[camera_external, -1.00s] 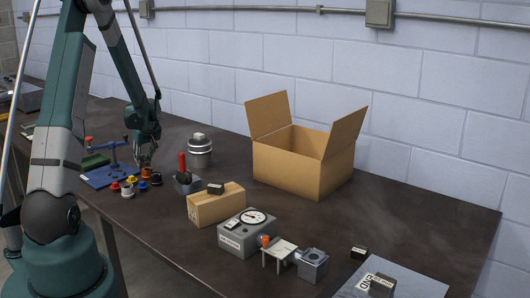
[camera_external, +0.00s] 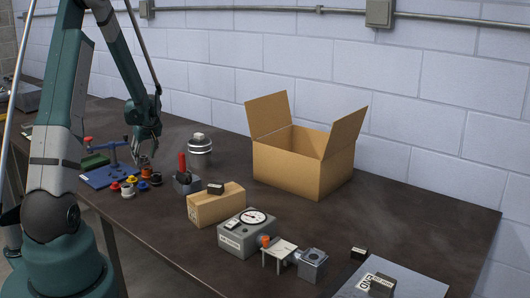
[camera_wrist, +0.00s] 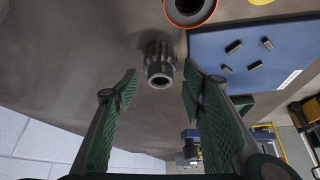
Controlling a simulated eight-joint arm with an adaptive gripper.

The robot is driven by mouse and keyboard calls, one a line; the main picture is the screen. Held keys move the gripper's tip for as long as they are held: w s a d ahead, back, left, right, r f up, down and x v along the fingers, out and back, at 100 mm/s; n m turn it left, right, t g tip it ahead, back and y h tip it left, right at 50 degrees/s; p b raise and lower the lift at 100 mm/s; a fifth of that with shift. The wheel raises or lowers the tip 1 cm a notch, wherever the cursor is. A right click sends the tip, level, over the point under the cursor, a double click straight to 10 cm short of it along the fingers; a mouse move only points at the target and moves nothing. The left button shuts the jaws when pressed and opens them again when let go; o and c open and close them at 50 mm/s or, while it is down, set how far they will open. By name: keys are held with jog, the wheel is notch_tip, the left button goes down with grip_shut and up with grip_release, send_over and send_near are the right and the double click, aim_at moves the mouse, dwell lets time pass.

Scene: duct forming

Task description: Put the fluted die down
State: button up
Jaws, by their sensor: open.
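The fluted die (camera_wrist: 158,66), a small dark grey grooved cylinder with a round hole, stands on the dark table in the wrist view. My gripper (camera_wrist: 161,76) is open, its green pads apart on either side of the die, with a gap on both sides. In the external view my gripper (camera_external: 146,150) is just above the table, behind the small coloured parts. The die is too small to make out clearly there.
A blue board (camera_external: 108,175) lies close by, also in the wrist view (camera_wrist: 245,48). An orange-rimmed dark part (camera_wrist: 190,9) is near the die. A grey block with a red handle (camera_external: 186,179) and a cardboard box (camera_external: 290,170) stand to the right.

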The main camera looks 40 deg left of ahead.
jog(key=v, duration=1)
jog(key=shift+p, duration=0.4)
jog(key=shift+d, duration=0.1)
dwell(0.5)
jog(key=s+d+r+m+t+h, duration=0.15)
jog(key=d+r+m, duration=0.25)
jog(key=d+r, duration=0.7)
jog(key=s+d+r+m+t+h, duration=0.15)
jog(key=d+r+m, duration=0.25)
jog(key=d, duration=1.4)
jog(key=s+d+r+m+t+h, duration=0.1)
jog(key=s+d+m, duration=0.2)
jog(key=s+d, duration=0.5)
jog(key=s+d+r+m+t+h, duration=0.1)
jog(key=s+d+m, duration=0.3)
jog(key=s+d, duration=0.5)
jog(key=shift+s+d+r+m+t+h, duration=0.25)
jog(key=shift+d+t+h, duration=0.2)
jog(key=shift+d, duration=2.6)
